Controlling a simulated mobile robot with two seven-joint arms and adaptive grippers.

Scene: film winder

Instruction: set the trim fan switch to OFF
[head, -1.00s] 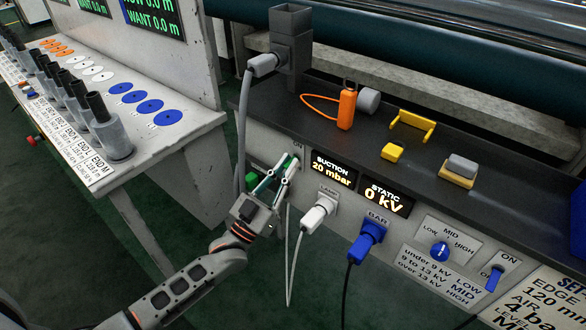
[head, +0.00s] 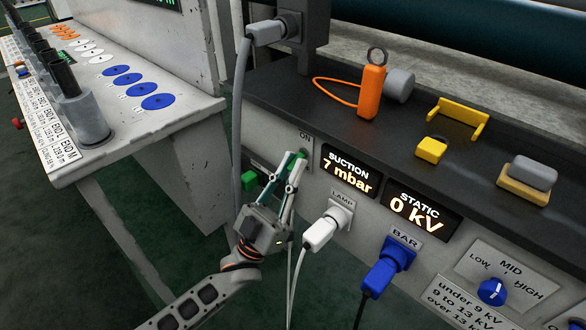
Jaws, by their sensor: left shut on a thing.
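The trim fan switch appears to be the one on the front panel under the ON label (head: 305,136), left of the suction display. Its lever and lower lettering are mostly hidden by my left gripper (head: 297,162). My left gripper is shut on the switch lever, with its fingers pointing up against the panel. I cannot tell the lever's exact position. The suction display (head: 347,173) reads 7 mbar. My right gripper is out of view.
The white LAMP plug (head: 322,233) and blue BAR plug (head: 384,273) stick out to the right, cables hanging. A green block (head: 249,180) and a grey hose (head: 236,130) are close on the left. An orange tool (head: 371,92) stands on the ledge above.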

